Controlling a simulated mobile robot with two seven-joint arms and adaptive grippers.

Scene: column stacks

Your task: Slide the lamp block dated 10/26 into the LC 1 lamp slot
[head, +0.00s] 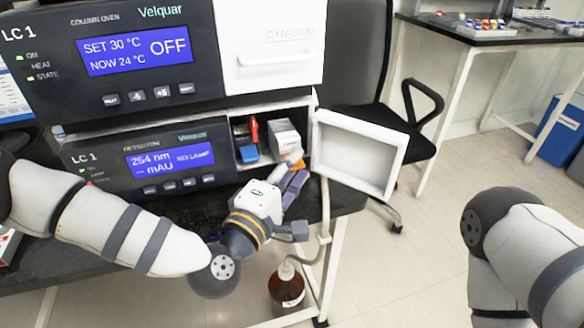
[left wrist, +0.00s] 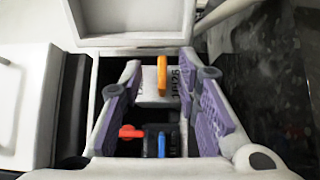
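The lamp block (left wrist: 153,94) is pale, with an orange handle and a sideways date reading like 10/26. It is in the open bay of the LC 1 detector (head: 150,160); in the head view a pale labelled block (head: 284,138) shows there. My left gripper (head: 300,165) reaches the bay mouth from the front. In the left wrist view its purple-padded fingers (left wrist: 163,75) stand apart, one on each side of the block. I cannot tell whether they touch it. The slot's inside is mostly hidden. My right gripper is outside the view.
The white bay door (head: 355,120) stands open at the right. A red lever (head: 254,130) and a blue part (head: 249,154) sit in the bay beside the block. The column oven (head: 140,62) is above. A brown bottle (head: 287,290) with tubing stands below the bench.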

